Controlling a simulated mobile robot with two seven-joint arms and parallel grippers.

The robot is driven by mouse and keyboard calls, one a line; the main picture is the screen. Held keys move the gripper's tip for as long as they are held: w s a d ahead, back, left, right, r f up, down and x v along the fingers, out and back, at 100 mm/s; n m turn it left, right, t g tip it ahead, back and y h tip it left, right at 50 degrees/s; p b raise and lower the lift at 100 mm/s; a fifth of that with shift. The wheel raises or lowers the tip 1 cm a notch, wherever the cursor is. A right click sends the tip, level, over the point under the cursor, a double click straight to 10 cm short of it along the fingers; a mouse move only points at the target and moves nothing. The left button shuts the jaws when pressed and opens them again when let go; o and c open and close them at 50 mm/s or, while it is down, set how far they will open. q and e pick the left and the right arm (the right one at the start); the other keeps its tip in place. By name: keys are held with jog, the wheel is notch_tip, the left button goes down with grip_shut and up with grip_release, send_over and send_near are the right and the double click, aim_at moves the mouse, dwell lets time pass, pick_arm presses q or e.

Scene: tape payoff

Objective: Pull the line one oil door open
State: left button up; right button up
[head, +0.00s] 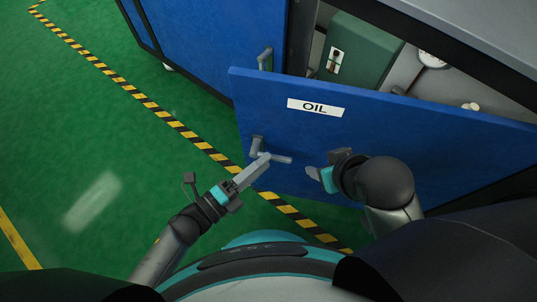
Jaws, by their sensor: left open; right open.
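The oil door (400,130) is a blue panel with a white "OIL" label (316,107). It stands ajar, swung out from the cabinet, with a gap along its top and left side. Its grey lever handle (282,159) sits low near the door's left edge. My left gripper (264,162) is open, with its fingers at the handle; whether they touch it I cannot tell. My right gripper (322,168) is open and empty in front of the door, just right of the handle. It hides part of the door.
Inside the cabinet a green box (358,58) and a round gauge (431,60) show. A closed blue door (190,40) with its own handle (265,58) is at left. Black-and-yellow tape (150,105) crosses the green floor (60,130), which is clear at left.

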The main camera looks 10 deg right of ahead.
pick_arm(q)
jog(key=p+v, duration=0.2)
jog(key=v, duration=0.9)
jog(key=shift+s+a, duration=0.15)
jog(key=shift+a, duration=0.15)
pick_arm(e)
jog(key=shift+s+d+f+g+h, duration=0.15)
jog(key=shift+f+g, duration=0.1)
jog(key=shift+f, duration=0.35)
jog(key=shift+s+d+f+g+h, duration=0.15)
jog(key=shift+f+g, duration=0.15)
jog(key=shift+f, duration=0.35)
jog(key=shift+s+d+f+g, duration=0.15)
jog(key=shift+f+g, duration=0.1)
jog(key=shift+f, duration=0.35)
pick_arm(q)
jog(key=shift+c, duration=0.3)
pick_arm(e)
jog(key=shift+w, duration=0.1)
